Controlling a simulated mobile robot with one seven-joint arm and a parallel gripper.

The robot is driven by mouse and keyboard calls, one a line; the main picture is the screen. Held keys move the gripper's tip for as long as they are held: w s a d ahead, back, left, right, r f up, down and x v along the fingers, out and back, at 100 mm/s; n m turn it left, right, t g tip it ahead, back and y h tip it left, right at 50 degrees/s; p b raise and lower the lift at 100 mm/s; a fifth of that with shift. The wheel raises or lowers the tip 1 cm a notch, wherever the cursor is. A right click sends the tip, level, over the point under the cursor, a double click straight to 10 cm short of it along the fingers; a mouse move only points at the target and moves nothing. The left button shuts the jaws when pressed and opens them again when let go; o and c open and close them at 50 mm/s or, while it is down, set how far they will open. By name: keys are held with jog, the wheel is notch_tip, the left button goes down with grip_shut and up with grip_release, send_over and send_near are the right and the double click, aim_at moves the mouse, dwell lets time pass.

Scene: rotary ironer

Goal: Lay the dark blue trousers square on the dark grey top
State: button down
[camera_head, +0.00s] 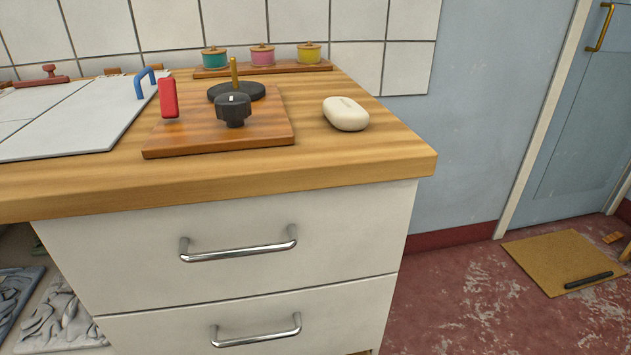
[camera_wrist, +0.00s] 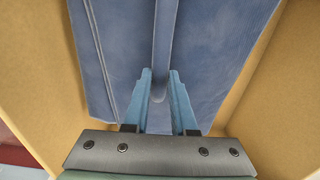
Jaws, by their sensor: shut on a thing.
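The dark blue trousers (camera_wrist: 215,55) fill the middle of the wrist view as a flat blue piece with a raised strip down its centre. My gripper (camera_wrist: 160,75) has its two light blue fingers on either side of that strip and is shut on it. The trousers lie in front of tan surfaces, and their lower part is hidden behind my gripper. Neither the trousers nor my gripper shows in the head view. I cannot make out the dark grey top in either view.
In the head view a wooden counter (camera_head: 330,165) holds a light grey panel (camera_head: 75,115), a board with a black knob (camera_head: 233,110) and a red handle (camera_head: 168,98), and a cream soap-like object (camera_head: 345,113). Drawers (camera_head: 250,235) stand below. Red floor at right holds a tan mat (camera_head: 560,255).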

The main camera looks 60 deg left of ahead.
jog(key=shift+r+p, duration=0.25)
jog(key=shift+p, duration=0.05)
jog(key=shift+f+b, duration=3.05)
jog(key=shift+f, duration=1.9)
jog(key=shift+f, duration=0.2)
jog(key=c, duration=0.6)
grip_release()
jog(key=shift+c, duration=0.2)
notch_tip(320, 180, up, 13)
jog(key=p, duration=0.8)
